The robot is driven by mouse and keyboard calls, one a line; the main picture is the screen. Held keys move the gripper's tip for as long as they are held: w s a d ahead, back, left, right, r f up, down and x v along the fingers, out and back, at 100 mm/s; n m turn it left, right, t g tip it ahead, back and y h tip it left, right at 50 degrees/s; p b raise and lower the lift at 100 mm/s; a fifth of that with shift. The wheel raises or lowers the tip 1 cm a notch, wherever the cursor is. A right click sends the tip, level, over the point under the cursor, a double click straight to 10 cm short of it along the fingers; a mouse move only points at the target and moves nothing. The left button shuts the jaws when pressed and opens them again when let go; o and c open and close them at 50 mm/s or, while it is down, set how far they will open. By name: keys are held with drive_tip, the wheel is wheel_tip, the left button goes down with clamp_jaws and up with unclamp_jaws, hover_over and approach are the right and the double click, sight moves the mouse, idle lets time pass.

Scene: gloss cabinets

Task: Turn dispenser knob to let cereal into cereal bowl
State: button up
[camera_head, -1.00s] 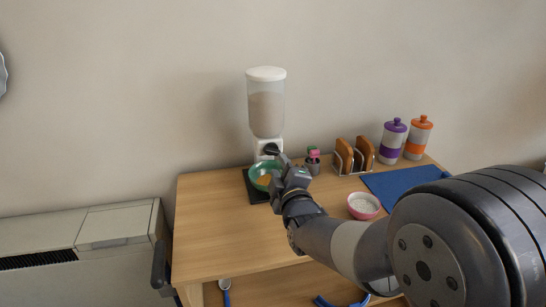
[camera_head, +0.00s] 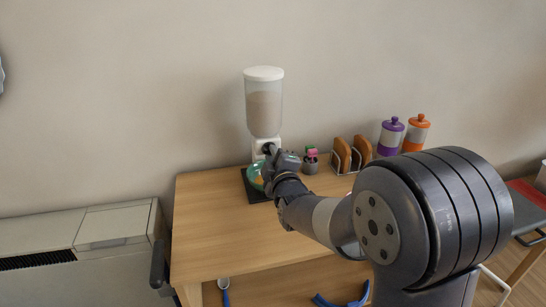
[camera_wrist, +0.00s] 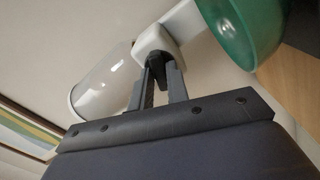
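The cereal dispenser (camera_head: 264,108) stands upright at the back of the table, with a clear hopper and white lid. The wrist view shows its white body and hopper (camera_wrist: 101,82) tilted. Its dark knob (camera_wrist: 156,68) lies between the two fingers of my gripper (camera_wrist: 158,77), which look closed in on it from both sides. In the head view my gripper (camera_head: 272,163) is at the front of the dispenser and partly covers the bowl. The green cereal bowl (camera_head: 254,176) sits below the outlet; the wrist view shows its outside (camera_wrist: 252,28), not its contents.
A dark tray (camera_head: 248,192) lies under the bowl. To the right stand a small grey holder (camera_head: 310,166), toast in a rack (camera_head: 343,156), and purple (camera_head: 390,138) and orange (camera_head: 416,134) lidded jars. The table's left front (camera_head: 215,230) is clear. My arm hides its right part.

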clamp_jaws()
